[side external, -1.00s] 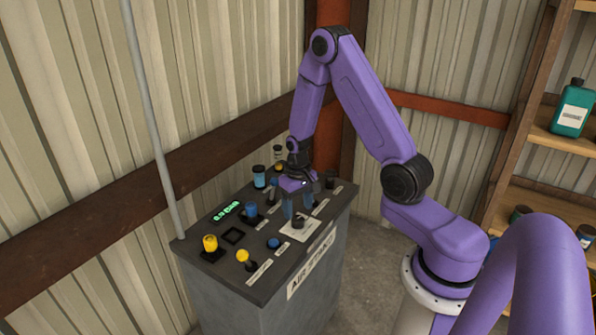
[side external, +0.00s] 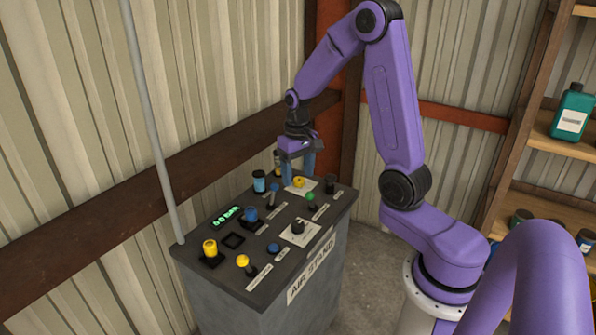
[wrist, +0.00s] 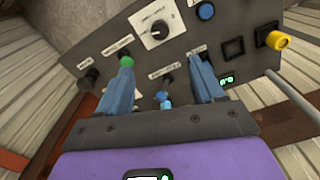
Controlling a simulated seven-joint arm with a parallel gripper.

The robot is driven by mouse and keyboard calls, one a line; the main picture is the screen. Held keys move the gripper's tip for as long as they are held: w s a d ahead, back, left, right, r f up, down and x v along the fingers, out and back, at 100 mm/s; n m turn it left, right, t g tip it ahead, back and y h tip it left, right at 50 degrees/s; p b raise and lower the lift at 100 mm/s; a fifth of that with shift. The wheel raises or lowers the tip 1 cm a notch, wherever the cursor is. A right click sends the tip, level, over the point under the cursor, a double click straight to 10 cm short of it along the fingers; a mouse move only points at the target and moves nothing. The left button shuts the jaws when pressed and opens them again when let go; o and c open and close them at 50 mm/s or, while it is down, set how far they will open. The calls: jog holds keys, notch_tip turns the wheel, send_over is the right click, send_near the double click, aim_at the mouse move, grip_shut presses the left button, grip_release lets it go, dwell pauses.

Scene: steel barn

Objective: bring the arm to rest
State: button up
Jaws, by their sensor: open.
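My purple arm is bent over the air stand panel (side external: 225,270). My gripper (side external: 298,177) has two blue fingers, spread apart and pointing down, above the back part of the panel. In the wrist view my gripper (wrist: 162,68) is empty between the fingers. A green-tipped lever (wrist: 126,62) appears by the left fingertip, and a blue-tipped lever (wrist: 163,97) appears between the fingers; contact cannot be told.
The panel holds a black dial (side external: 298,227), a green display (side external: 227,216), a blue button (side external: 273,247) and a yellow button (side external: 210,247). A grey pole (side external: 155,130) rises at left. Shelves with a green jug (side external: 572,112) stand at right.

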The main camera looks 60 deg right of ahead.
jog(key=s+a+r+n, duration=0.2)
jog(key=s+a+n, duration=0.2)
jog(key=a, duration=0.3)
jog(key=s+a+r+n, duration=0.2)
jog(key=s+a+n, duration=0.2)
jog(key=a, duration=0.3)
jog(key=s+a+r+n, duration=0.1)
jog(key=s+n, duration=0.3)
jog(key=s, duration=0.4)
jog(key=s+a+r+n, duration=0.1)
jog(key=s+a+n, duration=0.2)
jog(key=s, duration=0.5)
jog(key=shift+s+n, duration=0.4)
jog(key=shift+n, duration=0.2)
